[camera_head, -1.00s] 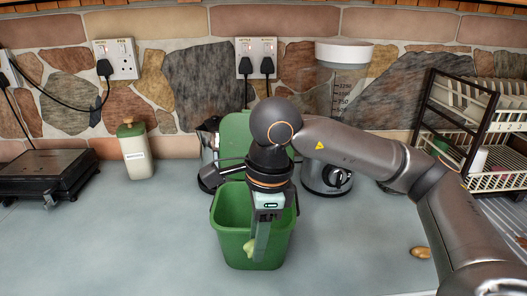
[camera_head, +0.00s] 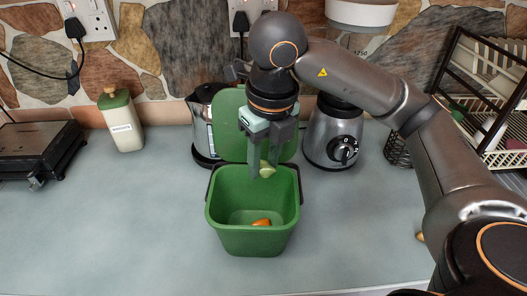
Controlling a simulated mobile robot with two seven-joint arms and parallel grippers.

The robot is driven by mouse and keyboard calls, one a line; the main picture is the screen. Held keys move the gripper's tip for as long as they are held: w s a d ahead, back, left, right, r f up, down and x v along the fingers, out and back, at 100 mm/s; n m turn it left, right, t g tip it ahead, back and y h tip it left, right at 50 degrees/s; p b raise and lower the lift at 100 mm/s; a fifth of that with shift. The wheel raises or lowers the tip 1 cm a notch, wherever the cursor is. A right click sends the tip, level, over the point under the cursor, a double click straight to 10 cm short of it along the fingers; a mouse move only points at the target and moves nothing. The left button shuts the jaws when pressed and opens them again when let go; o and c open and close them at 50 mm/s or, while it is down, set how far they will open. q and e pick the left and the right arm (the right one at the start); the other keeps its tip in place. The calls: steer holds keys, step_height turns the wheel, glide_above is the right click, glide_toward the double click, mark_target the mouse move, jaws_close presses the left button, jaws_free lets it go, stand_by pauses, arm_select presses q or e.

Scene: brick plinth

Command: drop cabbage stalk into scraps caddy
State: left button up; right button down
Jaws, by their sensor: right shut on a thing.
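The scraps caddy (camera_head: 252,240) is a green bin on the grey worktop, with its lid (camera_head: 229,125) raised at the back. An orange scrap (camera_head: 261,222) lies on its floor. My right gripper (camera_head: 263,171) points down over the back part of the caddy's opening. It is shut on the pale green cabbage stalk (camera_head: 267,173), which shows at the fingertips. The fingers hide part of the stalk. The stalk appears above the caddy's floor, clear of the orange scrap. My left gripper is not in view.
A kettle (camera_head: 202,135) and a blender (camera_head: 333,135) stand behind the caddy. A cream bottle with a green cap (camera_head: 122,122) and a black appliance (camera_head: 38,150) are at the left. A dish rack (camera_head: 490,100) is at the right. The worktop left of the caddy is clear.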

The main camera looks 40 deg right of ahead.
steer(key=shift+s+f+b, duration=0.1)
steer(key=shift+f+b, duration=0.25)
steer(key=shift+f, duration=0.2)
step_height(320, 180, down, 5)
steer(key=b, duration=0.4)
steer(key=shift+r, duration=0.2)
steer(key=shift+c, duration=2.2)
jaws_free()
steer(key=shift+r, duration=0.15)
step_height(320, 180, up, 12)
steer(key=p, duration=0.4)
glide_above(265, 177)
steer(key=shift+s+d+r, duration=0.15)
steer(key=shift+s+d, duration=0.05)
steer(key=shift+s, duration=0.2)
